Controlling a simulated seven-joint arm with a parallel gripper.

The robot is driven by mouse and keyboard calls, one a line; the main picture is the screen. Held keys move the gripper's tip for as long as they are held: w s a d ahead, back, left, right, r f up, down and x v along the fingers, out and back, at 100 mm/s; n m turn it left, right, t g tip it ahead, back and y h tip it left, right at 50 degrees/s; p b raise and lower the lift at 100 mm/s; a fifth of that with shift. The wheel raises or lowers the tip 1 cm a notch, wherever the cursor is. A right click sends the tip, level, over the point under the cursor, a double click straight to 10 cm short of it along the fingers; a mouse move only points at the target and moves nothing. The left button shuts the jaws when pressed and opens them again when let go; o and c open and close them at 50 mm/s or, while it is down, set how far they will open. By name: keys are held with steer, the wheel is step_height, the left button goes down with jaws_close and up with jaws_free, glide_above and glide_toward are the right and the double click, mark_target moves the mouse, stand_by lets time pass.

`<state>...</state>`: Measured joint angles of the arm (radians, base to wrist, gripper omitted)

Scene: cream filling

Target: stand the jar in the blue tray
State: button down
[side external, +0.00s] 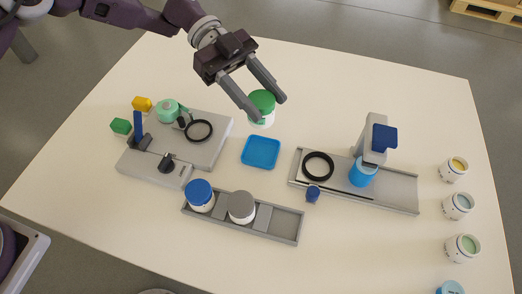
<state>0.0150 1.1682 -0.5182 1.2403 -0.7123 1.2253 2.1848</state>
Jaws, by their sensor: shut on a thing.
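My gripper (262,98) is shut on a white jar with a green lid (262,102). One finger lies on each side of the lid. The jar is upright or nearly so and appears held above the table, behind the blue tray. The blue tray (261,152) is a small, shallow square lying flat near the middle of the table, and it is empty. The jar's lower edge shows just above the tray's far edge in the picture; its exact height I cannot tell.
A grey fixture (205,152) with a black ring and blue lever stands left of the tray. Another station (400,190) with a blue-topped post and light-blue jar stands right. A grey rack (285,225) holds blue-lidded and grey-lidded jars in front. Several small cups line the right edge.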

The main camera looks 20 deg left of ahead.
glide_above(261, 152)
step_height(261, 152, down, 12)
steer(key=shift+s+d+r, duration=0.1)
steer(key=shift+s, duration=0.05)
steer(key=c, duration=0.7)
jaws_free()
